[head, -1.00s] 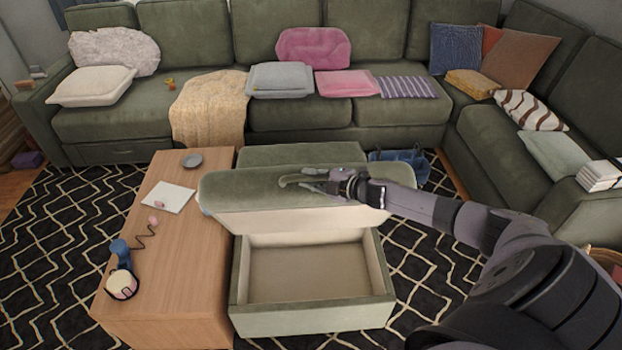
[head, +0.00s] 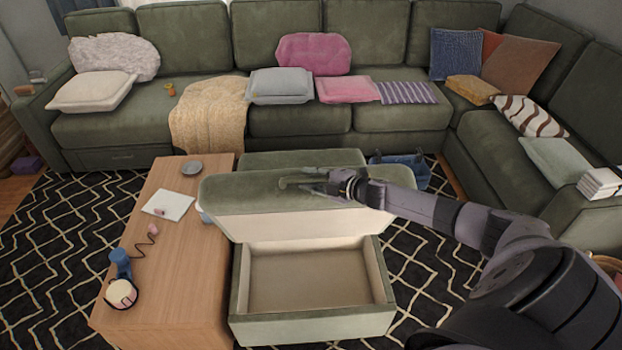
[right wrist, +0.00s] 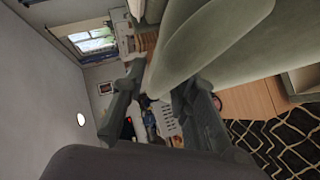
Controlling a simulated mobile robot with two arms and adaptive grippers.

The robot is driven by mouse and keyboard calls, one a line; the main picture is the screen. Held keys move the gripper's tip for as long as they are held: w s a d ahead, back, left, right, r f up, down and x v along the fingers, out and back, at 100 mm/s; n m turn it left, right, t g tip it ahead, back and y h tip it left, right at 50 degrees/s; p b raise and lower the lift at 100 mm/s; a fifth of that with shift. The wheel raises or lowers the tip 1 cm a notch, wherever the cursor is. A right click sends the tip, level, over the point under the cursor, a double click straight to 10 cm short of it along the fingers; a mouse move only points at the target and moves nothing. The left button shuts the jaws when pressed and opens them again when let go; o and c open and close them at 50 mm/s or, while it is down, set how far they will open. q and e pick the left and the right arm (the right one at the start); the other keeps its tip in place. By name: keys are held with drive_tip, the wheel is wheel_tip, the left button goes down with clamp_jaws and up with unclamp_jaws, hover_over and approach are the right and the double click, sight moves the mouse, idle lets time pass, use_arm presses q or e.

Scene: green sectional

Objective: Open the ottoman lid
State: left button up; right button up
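The ottoman (head: 312,327) stands in the middle of the rug. Its green lid (head: 240,194) is raised and tilted back, and its pale underside faces the front. The box below it is open and looks empty inside. My right gripper (head: 290,184) lies against the green outer face of the lid, near its middle. In the right wrist view, its two fingers (right wrist: 158,95) are spread apart, with the lid's green edge (right wrist: 205,45) close beside them. I see nothing held between them. My left gripper is not in view.
A wooden coffee table (head: 180,270) stands close against the ottoman's left side, carrying a notepad (head: 168,204), a grey dish (head: 191,167) and headphones-like items. A green sectional (head: 300,120) runs behind and right. A blue object (head: 405,170) lies behind the lid.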

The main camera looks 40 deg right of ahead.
drive_tip(key=shift+s+d, duration=0.2)
drive_tip(key=shift+s, duration=0.4)
drive_tip(key=v, duration=1)
drive_tip(key=shift+s+r, duration=0.3)
drive_tip(key=shift+r, duration=0.05)
